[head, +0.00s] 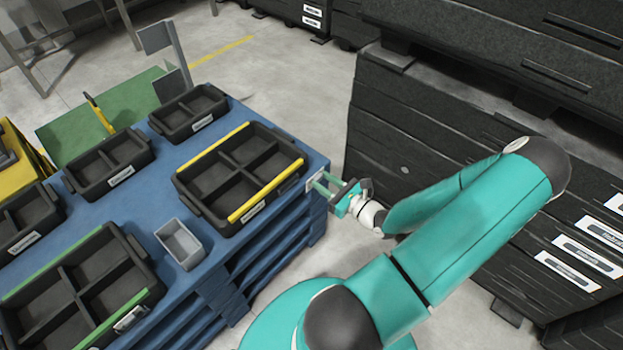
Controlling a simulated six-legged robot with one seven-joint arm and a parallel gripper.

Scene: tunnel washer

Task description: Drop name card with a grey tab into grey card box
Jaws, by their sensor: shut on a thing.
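The grey card box (180,243) is a small open box on the blue table, between the yellow-edged tray and the green-edged tray. It looks empty. My gripper (319,185) is at the table's right edge, just right of the yellow-edged tray and well to the right of the box. Its teal fingers are shut on a small pale card (311,185), taken as the name card. The card is tiny here, and I cannot make out its grey tab or any writing.
The blue table (151,217) also bears a yellow-edged black tray (208,163), a green-edged black tray (62,274) and smaller black trays (122,172). An upright grey plate (155,38) stands at the back. Black stacked crates (400,150) rise on the right.

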